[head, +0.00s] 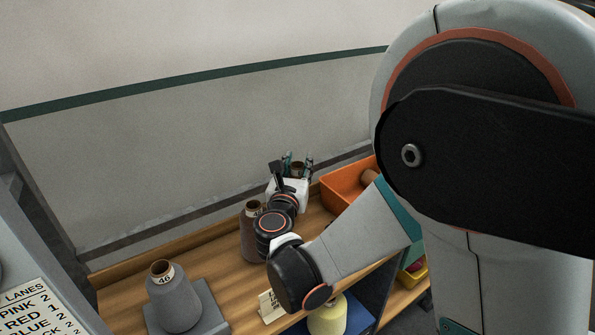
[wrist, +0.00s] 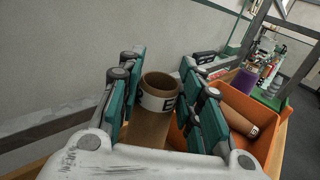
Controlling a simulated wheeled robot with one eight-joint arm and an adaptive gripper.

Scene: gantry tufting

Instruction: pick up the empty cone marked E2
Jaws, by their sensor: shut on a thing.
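A bare brown cone (wrist: 150,125) with a white label band stands upright between my fingers in the wrist view. Its label is partly hidden; a dark mark like an E shows at its right edge, and I cannot read a number. My gripper (wrist: 158,90) is shut on this cone, with teal finger pads on both sides of it. In the head view my gripper (head: 297,163) is at the back of the wooden shelf, and only the brown top of the cone (head: 298,167) shows between the fingers.
An orange bin (wrist: 262,112) with a brown tube (wrist: 240,121) lying in it is close on the right. A brown wound cone (head: 249,235) stands beside my wrist. A grey cone marked 46 (head: 174,303) and a yellow cone (head: 328,318) stand nearer. The wall is close behind.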

